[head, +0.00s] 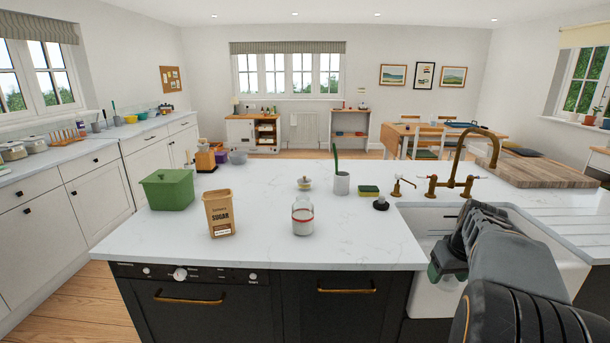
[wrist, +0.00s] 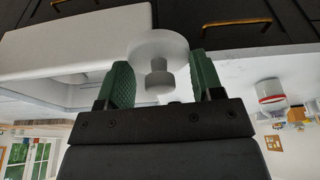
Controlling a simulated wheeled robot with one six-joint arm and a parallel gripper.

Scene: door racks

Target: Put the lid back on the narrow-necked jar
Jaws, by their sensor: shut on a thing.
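A clear glass jar (head: 302,217) with white contents and a red band near its neck stands upright on the white counter, near its front edge. It also shows at the right of the wrist view (wrist: 271,97). No lid shows on it. My gripper (head: 447,266) is at the front of the sink, to the right of the jar and apart from it. In the wrist view, its green pads (wrist: 160,80) are shut on a pale round lid with a knob (wrist: 157,48). The lid is hidden in the head view.
A sugar bag (head: 219,214) and a green bin (head: 168,190) stand left of the jar. Behind it are a small pale lidded pot (head: 304,183), a white cup (head: 341,184) and a sponge (head: 369,191). The sink (head: 412,240) and brass tap (head: 452,182) are right.

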